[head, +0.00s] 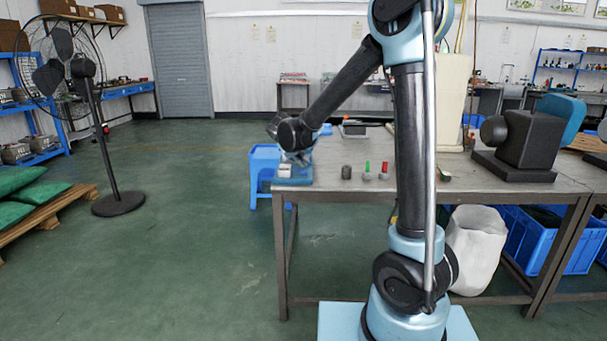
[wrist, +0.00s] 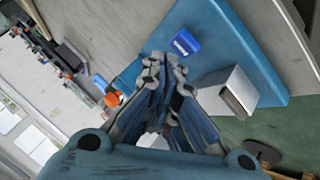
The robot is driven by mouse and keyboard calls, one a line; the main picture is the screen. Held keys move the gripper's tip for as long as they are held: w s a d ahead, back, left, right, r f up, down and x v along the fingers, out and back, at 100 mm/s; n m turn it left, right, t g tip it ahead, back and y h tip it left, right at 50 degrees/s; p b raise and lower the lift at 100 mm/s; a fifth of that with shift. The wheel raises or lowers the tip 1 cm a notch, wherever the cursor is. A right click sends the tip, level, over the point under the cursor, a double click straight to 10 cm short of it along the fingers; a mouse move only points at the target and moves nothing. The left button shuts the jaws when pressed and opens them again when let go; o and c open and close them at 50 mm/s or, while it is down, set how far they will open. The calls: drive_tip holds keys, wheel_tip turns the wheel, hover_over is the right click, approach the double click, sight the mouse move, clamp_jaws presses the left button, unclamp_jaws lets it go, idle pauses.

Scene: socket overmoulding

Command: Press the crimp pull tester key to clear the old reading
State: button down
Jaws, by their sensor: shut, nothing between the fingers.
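The crimp pull tester (head: 293,181) sits at the left end of the workbench, with a blue base and a pale block. In the wrist view its blue base plate (wrist: 262,62) carries a blue key (wrist: 184,42) with a pale mark on its face and a grey-white metal block (wrist: 228,92). My gripper (wrist: 163,62) is shut and empty, its fingertips just short of the key in the picture. I cannot tell whether they touch it. In the head view my gripper (head: 298,157) is low over the tester, which it partly covers. No reading is visible.
On the workbench (head: 330,187), a dark cylinder (head: 346,172) and small green-topped (head: 367,171) and red-topped (head: 384,171) pieces stand right of the tester. A dark machine (head: 525,145) stands at the right. A blue stool (head: 262,165) is beside the bench's left end.

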sight(301, 171)
drive_tip(key=shift+r, duration=0.1)
drive_tip(key=shift+r, duration=2.45)
